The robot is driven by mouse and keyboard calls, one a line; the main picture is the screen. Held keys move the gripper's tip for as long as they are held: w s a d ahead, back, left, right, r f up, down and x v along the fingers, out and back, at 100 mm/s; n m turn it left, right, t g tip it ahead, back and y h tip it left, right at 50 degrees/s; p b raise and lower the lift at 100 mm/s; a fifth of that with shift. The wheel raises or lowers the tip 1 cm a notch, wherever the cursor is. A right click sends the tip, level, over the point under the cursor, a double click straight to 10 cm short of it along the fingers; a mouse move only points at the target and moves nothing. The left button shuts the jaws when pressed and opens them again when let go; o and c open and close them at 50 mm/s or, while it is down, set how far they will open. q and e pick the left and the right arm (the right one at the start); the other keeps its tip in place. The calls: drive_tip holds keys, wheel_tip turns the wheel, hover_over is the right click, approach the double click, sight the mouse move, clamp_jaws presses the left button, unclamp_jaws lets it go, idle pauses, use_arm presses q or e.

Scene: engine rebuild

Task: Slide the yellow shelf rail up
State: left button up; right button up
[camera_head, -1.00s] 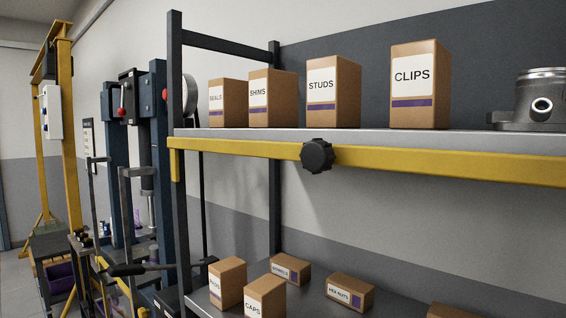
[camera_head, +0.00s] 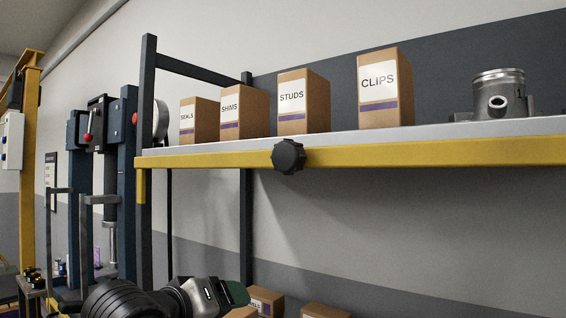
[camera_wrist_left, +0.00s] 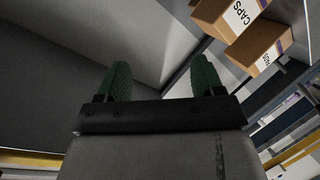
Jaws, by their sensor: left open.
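The yellow shelf rail (camera_head: 400,155) runs along the front edge of the upper shelf in the head view. A black knob (camera_head: 288,156) sits on its front. My left arm comes in at the bottom left of the head view, with my left gripper (camera_head: 236,294) low, below the rail and apart from it. In the left wrist view the two green fingers of my left gripper (camera_wrist_left: 162,82) are spread with nothing between them. My right gripper is in neither view.
Boxes stand on the upper shelf (camera_head: 345,139), among them CLIPS (camera_head: 384,88) and STUDS (camera_head: 303,102), with a metal part (camera_head: 498,95) at right. A CAPS box (camera_wrist_left: 250,42) is near my left gripper. A dark shelf post (camera_head: 146,100) stands at left. The space under the rail is mostly clear.

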use_arm(q)
drive_tip(key=s+d+r+t+h, duration=0.1)
drive_tip(key=s+r, duration=0.2)
drive_tip(key=r, duration=0.4)
drive_tip(key=s+d+r+h, duration=0.1)
drive_tip(key=s+r, duration=0.3)
drive_tip(key=r, duration=0.3)
drive_tip(key=m+t+h, duration=0.1)
approach(282, 156)
drive_tip(key=p+x, duration=0.2)
drive_tip(key=x, duration=0.7)
drive_tip(key=shift+w+r+p, duration=0.1)
drive_tip(key=shift+p, duration=0.25)
drive_tip(key=shift+w+d, duration=0.4)
drive_tip(key=shift+w, duration=0.05)
